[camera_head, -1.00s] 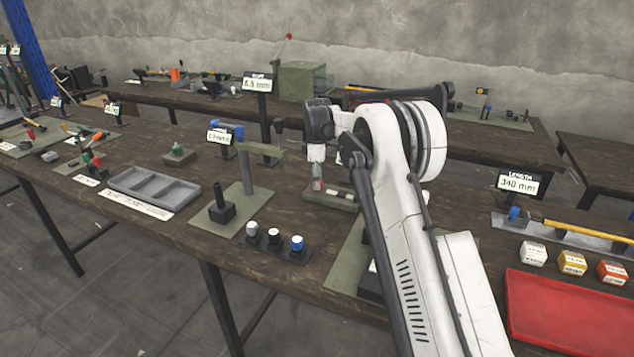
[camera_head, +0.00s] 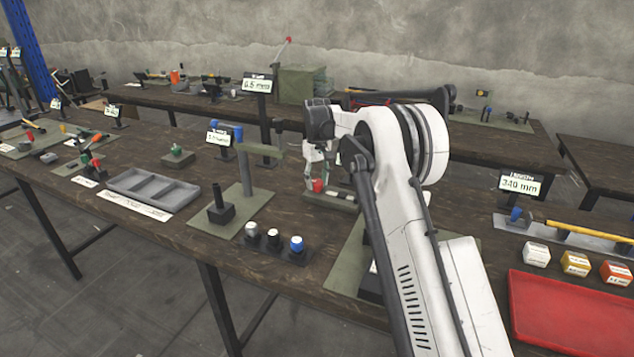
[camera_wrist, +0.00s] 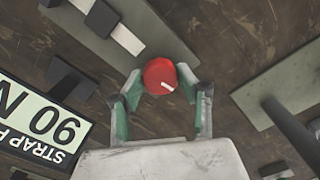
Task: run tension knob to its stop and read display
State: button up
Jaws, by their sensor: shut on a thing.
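The red tension knob (camera_wrist: 159,74) with a white pointer mark shows in the wrist view. It sits between the tips of my gripper (camera_wrist: 168,88), whose green-padded fingers are shut on its sides. In the head view the knob (camera_head: 319,186) is a small red spot on a low green fixture, below my gripper (camera_head: 317,172). The pointer mark points down and right in the wrist view. A display (camera_wrist: 40,122) at left in the wrist view reads "90 N" under a partly cut "STRAP" label; it appears upside down. In the head view my arm hides most of this display.
Left of the fixture stands a green post stand (camera_head: 247,170), with several coloured-top pieces (camera_head: 274,238) in front. A red tray (camera_head: 570,312) and labelled blocks (camera_head: 575,262) lie at right. A grey compartment tray (camera_head: 152,190) lies at left.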

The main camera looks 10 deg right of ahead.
aim_at(317, 181)
jog(key=m, duration=0.5)
jog(key=shift+m, duration=0.4)
dwell(0.3)
jog(key=o, duration=1.1)
jog(key=shift+o, duration=0.2)
jog(key=shift+r, duration=0.1)
notch_tip(317, 181, up, 12)
dwell(0.4)
